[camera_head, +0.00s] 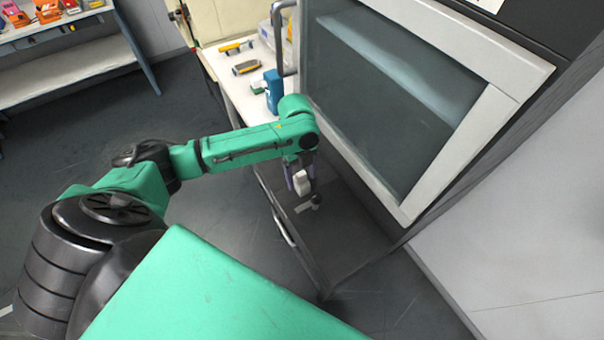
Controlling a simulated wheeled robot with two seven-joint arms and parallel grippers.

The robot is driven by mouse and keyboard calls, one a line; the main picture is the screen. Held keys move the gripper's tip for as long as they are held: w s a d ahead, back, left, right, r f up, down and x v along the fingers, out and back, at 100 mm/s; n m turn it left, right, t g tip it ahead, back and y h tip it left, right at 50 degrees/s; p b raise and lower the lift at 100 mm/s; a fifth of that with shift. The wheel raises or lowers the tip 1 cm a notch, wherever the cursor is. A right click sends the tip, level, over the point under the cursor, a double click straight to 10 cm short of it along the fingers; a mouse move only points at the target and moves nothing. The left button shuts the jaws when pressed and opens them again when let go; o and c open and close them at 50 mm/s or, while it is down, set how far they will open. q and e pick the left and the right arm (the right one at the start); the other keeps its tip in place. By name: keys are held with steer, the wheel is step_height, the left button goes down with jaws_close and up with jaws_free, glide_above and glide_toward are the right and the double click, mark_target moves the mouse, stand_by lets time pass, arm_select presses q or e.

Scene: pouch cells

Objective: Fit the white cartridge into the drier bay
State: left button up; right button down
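My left gripper (301,178) points down over the open, dark drawer-like bay (345,235) below the glass-fronted cabinet. A small white block (303,184), which looks like the white cartridge, sits between its fingers, and they appear shut on it. A small pale flat piece (304,207) and a dark knob-like part show just below the gripper. I cannot tell whether the cartridge touches anything in the bay. My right gripper is out of view.
The cabinet's framed glass door (395,90) rises close behind my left arm. A white bench (245,100) beyond the arm holds a blue item (273,90) and yellow-and-dark tools (247,66). A shelf (70,70) stands far left. The floor between is clear.

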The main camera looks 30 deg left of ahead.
arm_select(q)
steer(key=shift+s+r, duration=0.1)
steer(key=shift+r, duration=0.4)
step_height(320, 180, up, 11)
steer(key=w+a, duration=0.1)
steer(key=shift+b, duration=0.4)
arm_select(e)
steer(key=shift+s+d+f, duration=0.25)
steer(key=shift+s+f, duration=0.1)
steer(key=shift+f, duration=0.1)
arm_select(q)
steer(key=shift+a+r, duration=0.1)
